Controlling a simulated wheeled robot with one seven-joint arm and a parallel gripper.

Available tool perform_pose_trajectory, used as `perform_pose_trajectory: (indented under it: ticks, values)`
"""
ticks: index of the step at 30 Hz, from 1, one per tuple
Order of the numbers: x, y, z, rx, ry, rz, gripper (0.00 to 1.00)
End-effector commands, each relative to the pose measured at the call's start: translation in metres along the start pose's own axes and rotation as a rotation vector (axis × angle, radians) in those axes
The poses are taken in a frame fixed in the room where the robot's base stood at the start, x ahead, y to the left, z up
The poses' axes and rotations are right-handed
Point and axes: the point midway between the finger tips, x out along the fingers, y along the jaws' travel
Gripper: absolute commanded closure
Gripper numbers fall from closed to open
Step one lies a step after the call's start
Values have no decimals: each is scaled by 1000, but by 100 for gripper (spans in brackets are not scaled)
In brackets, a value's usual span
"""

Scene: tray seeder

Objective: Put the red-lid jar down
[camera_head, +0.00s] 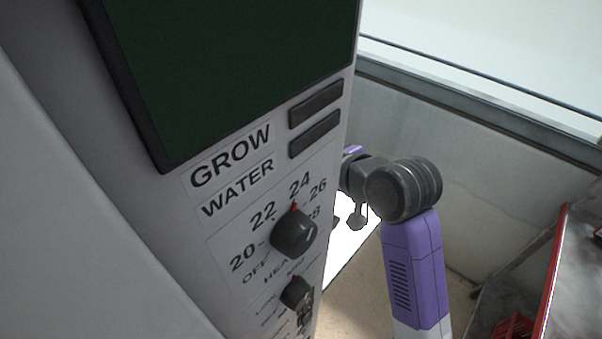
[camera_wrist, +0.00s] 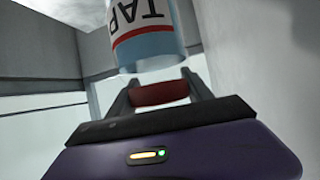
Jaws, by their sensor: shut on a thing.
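The red-lid jar (camera_wrist: 148,45) shows in the wrist view as a clear, bluish cylinder with a white label, whose letters "TAP" appear upside down. Its red lid (camera_wrist: 160,93) lies between the two fingers of my gripper (camera_wrist: 160,90), which is shut on it. The jar's far end is cut off by the top of the picture. No surface touching the jar can be seen. In the head view the machine's panel hides the fingers and the jar; my purple arm and dark wrist joints show beyond its edge.
A grey machine panel (camera_head: 210,235) with GROW and WATER buttons and dark knobs (camera_head: 294,233) fills the left of the head view. A red-edged shelf (camera_head: 556,262) with a red basket (camera_head: 513,328) stands at right. A pale wall (camera_wrist: 270,70) rises right of the jar.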

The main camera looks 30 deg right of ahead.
Motion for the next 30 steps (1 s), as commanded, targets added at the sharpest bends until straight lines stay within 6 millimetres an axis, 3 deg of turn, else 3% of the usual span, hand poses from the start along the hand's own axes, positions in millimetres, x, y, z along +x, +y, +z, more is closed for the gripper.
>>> perform_pose_trajectory:
  ticks: [8,21,22,25,30]
  values:
    - [16,0,30,0,1,0,100]
    - [18,0,34,0,4,0,100]
    - [19,0,36,0,-1,0,37]
    - [19,0,36,0,-1,0,20]
    - [19,0,36,1,-1,0,20]
